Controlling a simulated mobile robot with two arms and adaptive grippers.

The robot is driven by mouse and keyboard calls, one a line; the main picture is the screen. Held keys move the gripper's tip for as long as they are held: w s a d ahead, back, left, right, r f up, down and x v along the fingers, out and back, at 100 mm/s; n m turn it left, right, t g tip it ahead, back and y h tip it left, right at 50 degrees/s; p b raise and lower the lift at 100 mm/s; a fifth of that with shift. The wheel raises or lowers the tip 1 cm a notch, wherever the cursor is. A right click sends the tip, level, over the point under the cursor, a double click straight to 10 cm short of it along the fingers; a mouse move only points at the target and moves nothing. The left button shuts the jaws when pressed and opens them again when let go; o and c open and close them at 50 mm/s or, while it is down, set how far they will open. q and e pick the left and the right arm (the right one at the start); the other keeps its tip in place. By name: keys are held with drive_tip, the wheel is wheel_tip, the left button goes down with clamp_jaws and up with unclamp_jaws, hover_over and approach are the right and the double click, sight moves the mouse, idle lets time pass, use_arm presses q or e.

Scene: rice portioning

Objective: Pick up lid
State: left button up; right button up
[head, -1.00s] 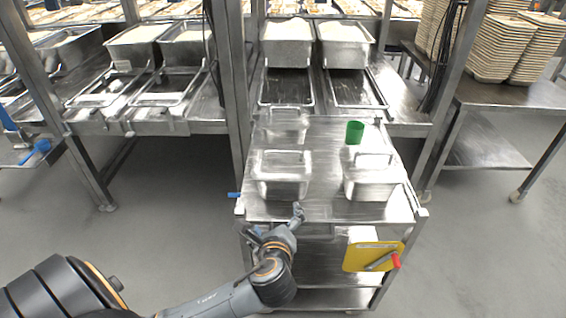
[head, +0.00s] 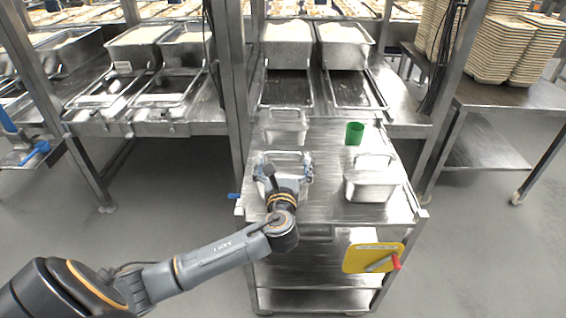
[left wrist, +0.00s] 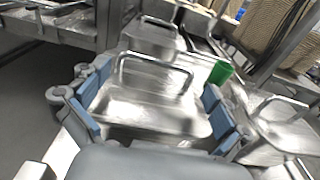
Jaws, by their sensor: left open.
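A steel lid with a raised bar handle sits on the near left container on the cart; the lid (left wrist: 150,106) fills the middle of the left wrist view and is partly hidden by my gripper in the head view. My left gripper (head: 283,172) is open over it, with blue finger pads on the left and right of the lid. The fingers stand apart with the handle (left wrist: 155,66) beyond them. A second lidded container (head: 372,184) stands on the right of the cart, and a third (head: 284,127) stands farther back. My right gripper is in neither view.
The steel cart top (head: 330,208) is clear between the containers. A green cup (head: 354,133) stands toward the back right. A yellow board (head: 372,258) hangs at the cart front. Rice-filled pans (head: 344,47) stand behind.

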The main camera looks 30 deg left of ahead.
sight(283, 153)
use_arm(q)
drive_tip(key=x, duration=0.4)
drive_tip(key=shift+w+a, duration=0.3)
drive_tip(key=c, duration=1)
drive_tip(key=shift+r, duration=0.1)
